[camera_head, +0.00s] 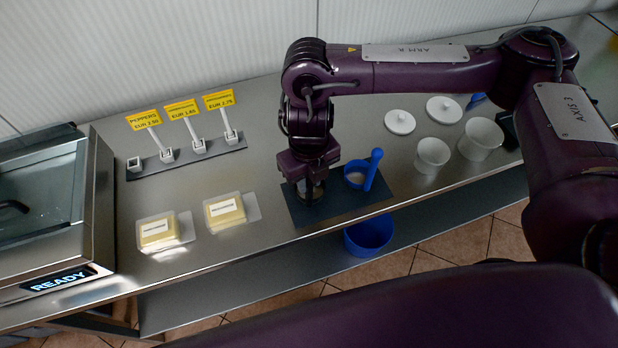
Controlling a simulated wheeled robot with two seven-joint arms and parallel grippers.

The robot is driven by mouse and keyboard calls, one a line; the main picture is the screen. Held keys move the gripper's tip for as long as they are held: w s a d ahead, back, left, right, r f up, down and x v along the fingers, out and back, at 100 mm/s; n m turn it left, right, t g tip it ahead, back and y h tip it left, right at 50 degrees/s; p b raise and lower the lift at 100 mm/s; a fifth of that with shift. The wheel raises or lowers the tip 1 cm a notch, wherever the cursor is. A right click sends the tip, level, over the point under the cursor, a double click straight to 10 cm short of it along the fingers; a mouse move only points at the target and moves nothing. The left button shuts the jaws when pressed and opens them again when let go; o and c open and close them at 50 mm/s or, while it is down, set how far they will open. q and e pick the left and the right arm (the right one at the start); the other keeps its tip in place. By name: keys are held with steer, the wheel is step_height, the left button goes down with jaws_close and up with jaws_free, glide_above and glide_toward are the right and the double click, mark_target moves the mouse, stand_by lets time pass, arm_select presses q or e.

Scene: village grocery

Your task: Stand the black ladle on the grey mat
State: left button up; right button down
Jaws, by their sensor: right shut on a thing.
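The grey mat (338,213) lies on the counter near its front edge. My right gripper (310,186) points down over the left part of the mat and is shut on a small dark thing, apparently the black ladle (313,197). Most of that thing is hidden by the gripper, and only a low dark part shows, at or very near the mat. I cannot tell whether it touches the mat. A blue ladle (374,165) with its handle up stands on the mat, right of the gripper. My left gripper is not in view.
Two butter-coloured packs (225,210) lie left of the mat. A price-tag rail (188,158) is behind them, and a glass-topped unit (45,200) is far left. White pots (433,155) and lids (400,122) stand to the right. A blue bucket (369,236) is below the counter edge.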

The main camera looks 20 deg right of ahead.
steer(key=shift+f, duration=0.25)
steer(key=shift+f, duration=0.15)
steer(key=c, duration=1.2)
jaws_free()
steer(key=shift+c, duration=0.2)
